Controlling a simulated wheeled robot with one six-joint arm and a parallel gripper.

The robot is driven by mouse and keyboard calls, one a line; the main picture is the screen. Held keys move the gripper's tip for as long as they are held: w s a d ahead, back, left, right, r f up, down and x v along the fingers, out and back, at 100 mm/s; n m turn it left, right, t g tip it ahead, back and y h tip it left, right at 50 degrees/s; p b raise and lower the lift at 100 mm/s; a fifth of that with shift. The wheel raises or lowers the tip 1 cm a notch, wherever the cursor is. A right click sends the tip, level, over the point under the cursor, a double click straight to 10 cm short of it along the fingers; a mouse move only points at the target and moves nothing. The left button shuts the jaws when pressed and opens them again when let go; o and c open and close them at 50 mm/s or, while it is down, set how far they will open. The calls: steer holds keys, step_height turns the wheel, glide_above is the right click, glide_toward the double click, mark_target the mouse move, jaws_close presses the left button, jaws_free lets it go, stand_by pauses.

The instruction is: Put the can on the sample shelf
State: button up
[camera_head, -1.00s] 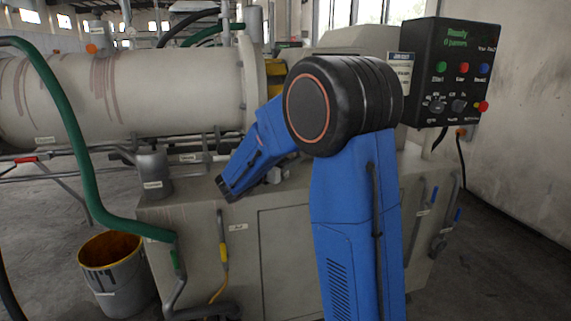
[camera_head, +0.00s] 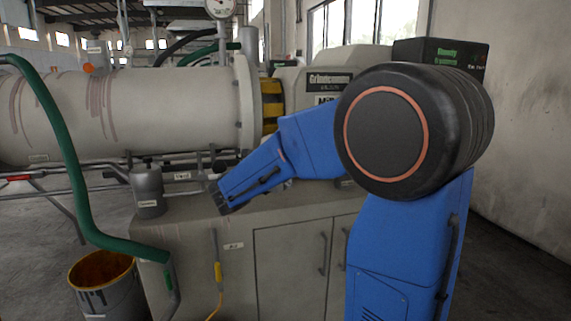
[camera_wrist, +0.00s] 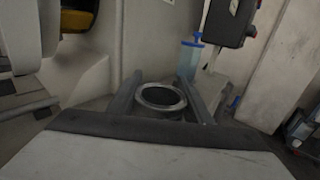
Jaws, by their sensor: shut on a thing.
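In the wrist view, my gripper (camera_wrist: 161,82) has its two dark fingers on either side of a round metal can (camera_wrist: 161,98). The can has a bright rim and a dark top, and the gripper is shut on it. Its lower part is hidden by my wrist. In the head view my blue arm reaches down and left over the grey cabinet, and neither the held can nor the fingers can be made out. I cannot pick out the sample shelf in either view.
A grey labelled canister (camera_head: 148,190) stands on the cabinet (camera_head: 285,215), left of my arm. The mill drum (camera_head: 130,105) lies behind. A green hose (camera_head: 66,160) and a paint-stained bucket (camera_head: 103,285) are at left. A blue container (camera_wrist: 190,55) shows beyond the fingers.

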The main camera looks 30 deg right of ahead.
steer(key=s+a, duration=0.3)
steer(key=s, duration=0.8)
steer(key=shift+s, duration=0.15)
